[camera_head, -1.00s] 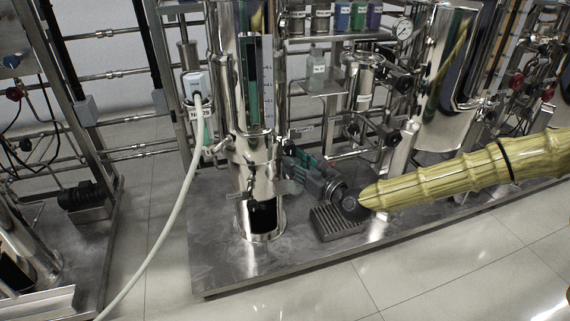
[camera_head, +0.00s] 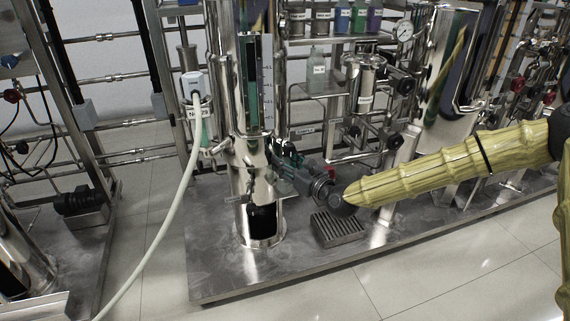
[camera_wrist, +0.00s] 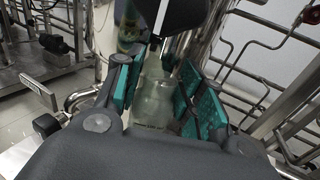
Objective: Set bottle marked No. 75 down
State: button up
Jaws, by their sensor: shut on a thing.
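My gripper (camera_head: 283,157) is in front of the shiny steel column, left of the sleeved arm. In the wrist view its teal pads (camera_wrist: 162,85) are closed on a clear, pale bottle (camera_wrist: 154,103). I cannot read a label on this bottle, so its number is not confirmed. In the head view the held bottle is hard to pick out against the steel. Another clear bottle (camera_head: 318,68) with a white label stands on the middle shelf.
The steel column (camera_head: 257,185) stands close beside my gripper on the skid base (camera_head: 215,265). A pale hose (camera_head: 165,220) hangs from a white-capped holder (camera_head: 193,84) on the left. Several labelled jars (camera_head: 342,20) stand on the upper shelf. A ribbed grate (camera_head: 338,228) lies below.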

jog(key=shift+f, duration=0.2)
jog(key=o, duration=1.1)
jog(key=shift+r, duration=0.15)
jog(key=shift+r, duration=0.1)
jog(key=p+v, duration=0.4)
jog(key=v, duration=0.8)
